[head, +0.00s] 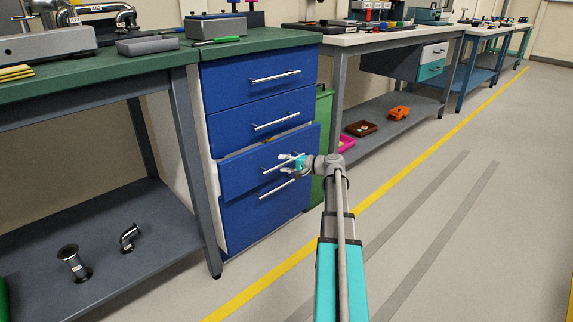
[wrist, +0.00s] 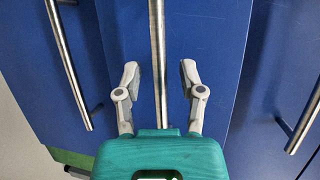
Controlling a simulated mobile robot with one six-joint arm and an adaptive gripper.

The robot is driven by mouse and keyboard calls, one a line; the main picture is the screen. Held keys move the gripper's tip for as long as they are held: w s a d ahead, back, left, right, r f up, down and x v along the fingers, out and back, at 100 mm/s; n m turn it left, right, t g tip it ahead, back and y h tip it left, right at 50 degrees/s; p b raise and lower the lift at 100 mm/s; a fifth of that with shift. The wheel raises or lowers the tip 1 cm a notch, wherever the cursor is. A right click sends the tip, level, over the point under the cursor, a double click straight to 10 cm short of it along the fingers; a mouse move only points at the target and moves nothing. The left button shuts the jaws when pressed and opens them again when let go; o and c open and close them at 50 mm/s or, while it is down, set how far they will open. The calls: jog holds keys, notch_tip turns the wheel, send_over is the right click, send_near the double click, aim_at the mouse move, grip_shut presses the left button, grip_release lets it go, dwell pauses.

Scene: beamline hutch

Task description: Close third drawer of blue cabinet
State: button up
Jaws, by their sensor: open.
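The blue cabinet (head: 258,92) stands in the middle of the head view, with several drawers, each with a bar handle. The third drawer (head: 238,172) sticks out a little, with a dark gap along its top edge. The drawers above and below it look shut. My gripper (head: 286,163) is at the third drawer's front, by its handle (head: 271,167). In the wrist view, my gripper (wrist: 157,75) is open, with its fingers on either side of a bar handle (wrist: 157,50) on a blue front. Whether the fingers touch the front cannot be told.
A grey workbench (head: 110,215) with a lower shelf stands left of the cabinet. A green bin (head: 321,135) stands just right of it. Further benches (head: 390,130) line the wall behind. The floor to the right (head: 480,230) is clear.

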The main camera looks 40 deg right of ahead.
aim_at(277, 160)
grip_shut()
jog(key=shift+w, duration=0.1)
dwell(0.3)
jog(key=shift+w+a, duration=0.15)
jog(key=shift+w, duration=1.7)
grip_release()
jog(key=shift+s, duration=0.25)
